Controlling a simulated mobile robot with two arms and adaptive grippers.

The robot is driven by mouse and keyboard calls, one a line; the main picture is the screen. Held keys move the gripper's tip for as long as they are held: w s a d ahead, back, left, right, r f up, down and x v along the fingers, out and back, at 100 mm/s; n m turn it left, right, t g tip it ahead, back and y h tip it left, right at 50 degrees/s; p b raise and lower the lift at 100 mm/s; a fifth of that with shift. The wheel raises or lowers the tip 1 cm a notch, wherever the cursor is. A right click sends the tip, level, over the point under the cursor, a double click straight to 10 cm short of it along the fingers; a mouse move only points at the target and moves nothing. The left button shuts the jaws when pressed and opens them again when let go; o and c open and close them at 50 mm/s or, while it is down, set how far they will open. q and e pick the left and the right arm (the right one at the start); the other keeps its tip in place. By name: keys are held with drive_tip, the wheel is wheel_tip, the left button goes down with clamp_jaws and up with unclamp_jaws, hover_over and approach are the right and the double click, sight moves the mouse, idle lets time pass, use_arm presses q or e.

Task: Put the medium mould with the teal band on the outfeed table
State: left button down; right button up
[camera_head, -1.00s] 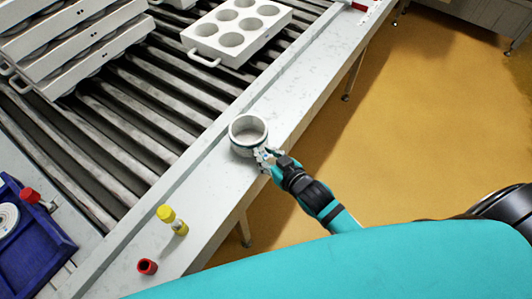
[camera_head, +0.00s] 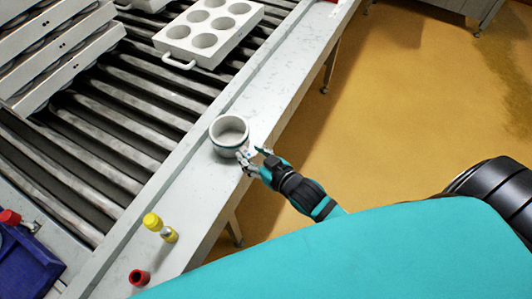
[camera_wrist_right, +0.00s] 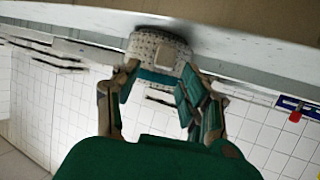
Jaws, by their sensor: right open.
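The white mould with a teal band (camera_head: 228,136) stands upright, open side up, on the pale strip-shaped table top (camera_head: 285,88) beside the rollers. In the right wrist view the mould (camera_wrist_right: 155,50) appears upside down, with dotted walls and the teal band near its rim. My right gripper (camera_head: 253,156) is open at the mould's near right side. In the wrist view the fingers of the gripper (camera_wrist_right: 158,84) are spread to either side of the mould's lower picture edge; whether they touch it is unclear. My left gripper is out of view.
A roller conveyor (camera_head: 125,120) runs along the table's left side, carrying a white multi-hole mould block (camera_head: 208,32) and stacked blocks (camera_head: 60,50). A blue crate (camera_head: 30,265) is at lower left.

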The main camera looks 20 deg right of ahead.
drive_tip(key=v, duration=1)
drive_tip(key=shift+s, duration=0.15)
drive_tip(key=s+d+f+g+h, duration=0.1)
drive_tip(key=s+d+f+g, duration=0.15)
drive_tip(key=f, duration=0.75)
drive_tip(key=s+d+f+g+h, duration=0.15)
drive_tip(key=s+f, duration=0.25)
drive_tip(key=f, duration=0.7)
drive_tip(key=s+d+f+g, duration=0.2)
drive_tip(key=s+f, duration=0.1)
drive_tip(key=f, duration=0.7)
drive_tip(key=s+f+g+h, duration=0.1)
drive_tip(key=s+f+g, duration=0.4)
drive_tip(key=s+f, duration=0.9)
drive_tip(key=s, duration=0.4)
drive_tip(key=shift+s+d+f+m+g, duration=0.2)
drive_tip(key=shift+s+d+m+g, duration=0.1)
drive_tip(key=shift+g, duration=0.1)
